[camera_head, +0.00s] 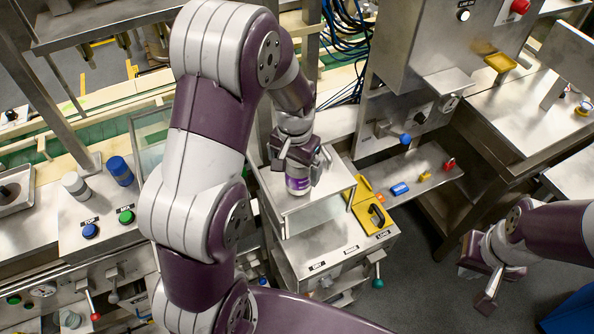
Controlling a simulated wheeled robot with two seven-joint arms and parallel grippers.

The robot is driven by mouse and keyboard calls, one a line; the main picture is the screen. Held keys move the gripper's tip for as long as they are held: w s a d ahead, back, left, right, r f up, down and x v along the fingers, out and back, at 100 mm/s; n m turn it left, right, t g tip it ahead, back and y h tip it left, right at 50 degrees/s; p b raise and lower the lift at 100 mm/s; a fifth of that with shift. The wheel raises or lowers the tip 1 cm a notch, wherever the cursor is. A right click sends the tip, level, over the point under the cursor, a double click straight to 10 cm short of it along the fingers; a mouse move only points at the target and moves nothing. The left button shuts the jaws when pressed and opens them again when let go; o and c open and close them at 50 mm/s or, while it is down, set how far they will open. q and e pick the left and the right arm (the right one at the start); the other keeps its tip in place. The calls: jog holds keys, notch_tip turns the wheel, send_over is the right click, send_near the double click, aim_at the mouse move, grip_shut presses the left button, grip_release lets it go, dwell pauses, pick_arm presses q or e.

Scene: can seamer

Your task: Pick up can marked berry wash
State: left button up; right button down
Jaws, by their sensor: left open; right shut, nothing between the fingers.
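A small can with a purple and white label (297,185) stands upright on the metal top of the stand (325,185) in the middle of the head view. Its upper part is hidden by my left gripper, and I cannot read its marking. My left gripper (297,164) is open and points down right at the can. I cannot tell whether its fingers touch the can. My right gripper (484,283) is shut and empty, low at the right over the floor, well away from the can.
A yellow case (371,214) sits right of the stand's top. A shelf (437,187) behind it holds blue, yellow and red pieces. A panel with blue and green buttons (108,224) is at left. My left arm hides much of the middle.

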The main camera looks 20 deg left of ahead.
pick_arm(q)
jog(key=w+f, duration=0.3)
jog(key=shift+d+f+p, duration=0.1)
jog(key=shift+f+p, duration=0.2)
jog(key=shift+p, duration=0.05)
jog(key=shift+f, duration=0.3)
jog(key=shift+s+r, duration=0.25)
jog(key=shift+s, duration=0.45)
jog(key=shift+s+r, duration=0.15)
jog(key=shift+s, duration=0.1)
jog(key=c, duration=1.1)
jog(key=shift+w, duration=0.25)
jog(key=shift+c, duration=1.2)
jog(key=shift+w, duration=0.15)
pick_arm(e)
jog(key=shift+w+r, duration=0.55)
jog(key=shift+w, duration=0.2)
